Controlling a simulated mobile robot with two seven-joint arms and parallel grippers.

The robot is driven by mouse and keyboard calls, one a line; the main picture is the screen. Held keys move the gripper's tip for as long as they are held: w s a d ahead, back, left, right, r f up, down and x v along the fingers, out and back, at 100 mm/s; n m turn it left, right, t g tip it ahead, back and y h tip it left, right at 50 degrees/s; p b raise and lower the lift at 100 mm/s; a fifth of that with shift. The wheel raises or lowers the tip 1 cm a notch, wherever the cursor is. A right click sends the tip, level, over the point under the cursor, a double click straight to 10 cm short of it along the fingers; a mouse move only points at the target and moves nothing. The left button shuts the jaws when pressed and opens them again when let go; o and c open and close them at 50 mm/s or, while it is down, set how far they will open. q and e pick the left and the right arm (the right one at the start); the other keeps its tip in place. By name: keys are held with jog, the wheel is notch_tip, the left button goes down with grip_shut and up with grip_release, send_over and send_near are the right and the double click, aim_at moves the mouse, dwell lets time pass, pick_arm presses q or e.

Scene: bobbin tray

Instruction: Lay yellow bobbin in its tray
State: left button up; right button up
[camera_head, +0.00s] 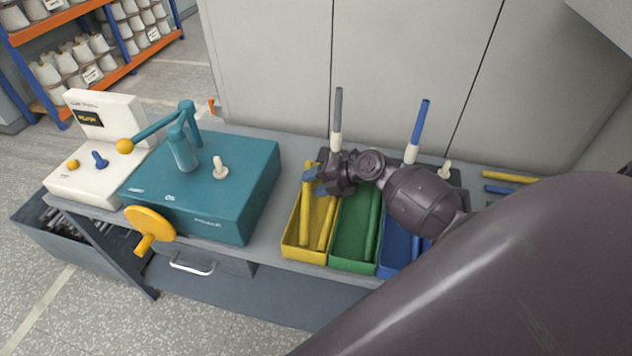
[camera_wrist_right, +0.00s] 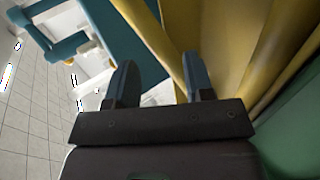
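The yellow tray (camera_head: 290,246) stands on the bench at the left of a row of coloured trays. A long yellow bobbin (camera_head: 305,215) lies lengthwise in its left side, its far end up by my gripper. Another yellow bobbin (camera_head: 326,225) lies to its right. My right gripper (camera_head: 311,181) is over the far end of the yellow tray, close to the left bobbin. In the right wrist view its fingers (camera_wrist_right: 160,83) are apart, with nothing visibly held between them. Yellow surfaces show beyond and beside the right-hand finger. My left gripper is not in view.
The green tray (camera_head: 344,262) and blue tray (camera_head: 388,269) stand to the right, partly under my right arm. A teal machine box (camera_head: 240,215) stands to the left. Upright grey (camera_head: 338,108) and blue (camera_head: 420,120) rods stand behind. A yellow rod (camera_head: 508,177) lies at the far right.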

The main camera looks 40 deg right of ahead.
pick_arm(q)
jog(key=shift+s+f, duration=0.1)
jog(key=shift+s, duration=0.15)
pick_arm(e)
jog(key=shift+d, duration=0.1)
jog(key=shift+s+d+r, duration=0.15)
jog(key=shift+s, duration=0.1)
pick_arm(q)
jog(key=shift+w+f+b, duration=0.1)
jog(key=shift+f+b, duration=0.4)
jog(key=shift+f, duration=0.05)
pick_arm(e)
jog(key=shift+v, duration=9.05)
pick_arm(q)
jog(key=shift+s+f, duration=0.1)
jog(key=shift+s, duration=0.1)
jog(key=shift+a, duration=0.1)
